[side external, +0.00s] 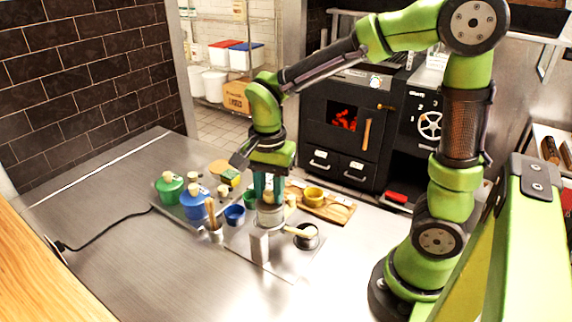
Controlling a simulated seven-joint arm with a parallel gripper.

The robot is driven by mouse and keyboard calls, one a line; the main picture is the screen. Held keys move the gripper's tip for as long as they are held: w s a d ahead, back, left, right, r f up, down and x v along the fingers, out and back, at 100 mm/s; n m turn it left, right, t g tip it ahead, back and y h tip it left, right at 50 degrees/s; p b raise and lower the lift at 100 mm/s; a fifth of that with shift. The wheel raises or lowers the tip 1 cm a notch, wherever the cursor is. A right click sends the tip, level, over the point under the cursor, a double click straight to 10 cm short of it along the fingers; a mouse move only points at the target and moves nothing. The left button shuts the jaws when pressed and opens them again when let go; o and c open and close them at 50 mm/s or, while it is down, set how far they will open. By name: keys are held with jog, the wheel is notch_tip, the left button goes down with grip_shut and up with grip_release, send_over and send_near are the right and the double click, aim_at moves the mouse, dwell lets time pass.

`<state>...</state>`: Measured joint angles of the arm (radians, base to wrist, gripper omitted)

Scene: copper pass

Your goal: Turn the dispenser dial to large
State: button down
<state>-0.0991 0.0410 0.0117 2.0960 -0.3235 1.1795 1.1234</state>
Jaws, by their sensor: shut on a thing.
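The dispenser (260,246) is a grey cylinder-like unit on a light metal plate on the counter. Its round grey upper part (270,216) sits directly under my gripper (268,198), whose teal fingers point straight down. The fingers are shut on the top of the dispenser, where the dial appears to be. The dial itself is mostly hidden by the fingers, and I cannot read its size marks or setting. A cream handle-like piece (295,232) sticks out to the right of the dispenser, close to a dark round cup (307,238).
Green (170,187) and blue (193,206) lidded pots, a blue cup (235,215) and a utensil holder (215,230) crowd the left. A wooden board (325,208) with a yellow cup (314,195) lies behind right. A black oven (340,150) stands at the back. The left counter is mostly clear.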

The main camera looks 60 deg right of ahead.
aim_at(270, 192)
jog(key=m, duration=0.5)
jog(key=shift+m, duration=0.3)
jog(key=m, duration=0.5)
jog(key=shift+m, duration=0.3)
jog(key=c, duration=0.8)
grip_release()
jog(key=shift+r, duration=0.1)
notch_tip(270, 192, up, 17)
jog(key=shift+f, duration=0.15)
